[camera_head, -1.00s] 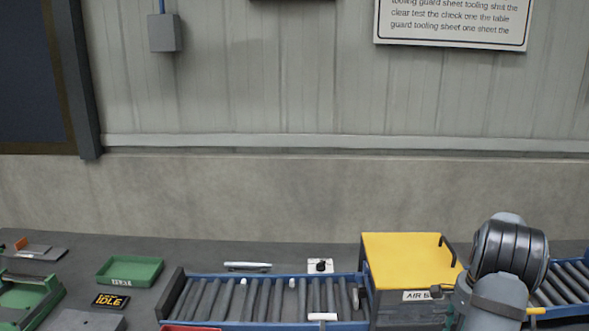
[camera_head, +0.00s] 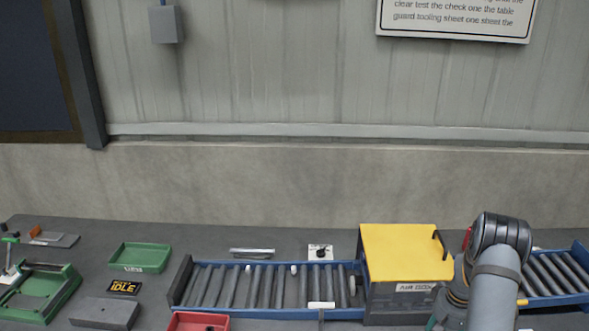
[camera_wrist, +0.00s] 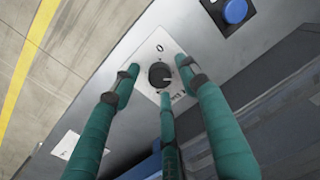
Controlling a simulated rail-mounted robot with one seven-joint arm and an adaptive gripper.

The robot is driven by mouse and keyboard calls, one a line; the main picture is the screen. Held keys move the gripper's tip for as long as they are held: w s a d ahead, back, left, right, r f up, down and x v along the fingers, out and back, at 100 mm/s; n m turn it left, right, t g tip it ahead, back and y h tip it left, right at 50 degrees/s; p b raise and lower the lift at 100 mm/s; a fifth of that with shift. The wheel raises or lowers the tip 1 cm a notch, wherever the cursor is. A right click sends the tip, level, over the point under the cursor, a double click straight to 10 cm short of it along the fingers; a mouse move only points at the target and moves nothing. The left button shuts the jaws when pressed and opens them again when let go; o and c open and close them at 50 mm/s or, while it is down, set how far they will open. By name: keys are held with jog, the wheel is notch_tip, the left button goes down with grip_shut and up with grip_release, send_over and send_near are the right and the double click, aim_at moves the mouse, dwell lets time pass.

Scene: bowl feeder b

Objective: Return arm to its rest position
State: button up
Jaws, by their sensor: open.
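My arm (camera_head: 497,270) stands at the right in the head view, in front of the yellow-topped box and the roller conveyor. Its gripper is mostly hidden in that view. In the wrist view, the green fingers of my gripper (camera_wrist: 158,72) are spread apart with nothing between their pads. They extend toward a black round knob (camera_wrist: 160,77) on a white plate marked 0. The fingertips lie around the knob in the picture; whether any touches it I cannot tell.
A blue button (camera_wrist: 235,11) sits beyond the plate. In the head view are a yellow-topped box (camera_head: 405,250), a roller conveyor (camera_head: 262,285), a green tray (camera_head: 140,257), a red bin (camera_head: 198,321), an IDLE display (camera_head: 124,287) and a green fixture (camera_head: 40,290).

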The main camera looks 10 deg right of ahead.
jog(key=n+p, duration=0.6)
jog(key=shift+r, duration=0.3)
jog(key=shift+w+b, duration=0.15)
jog(key=shift+b, duration=0.4)
jog(key=shift+r, duration=0.85)
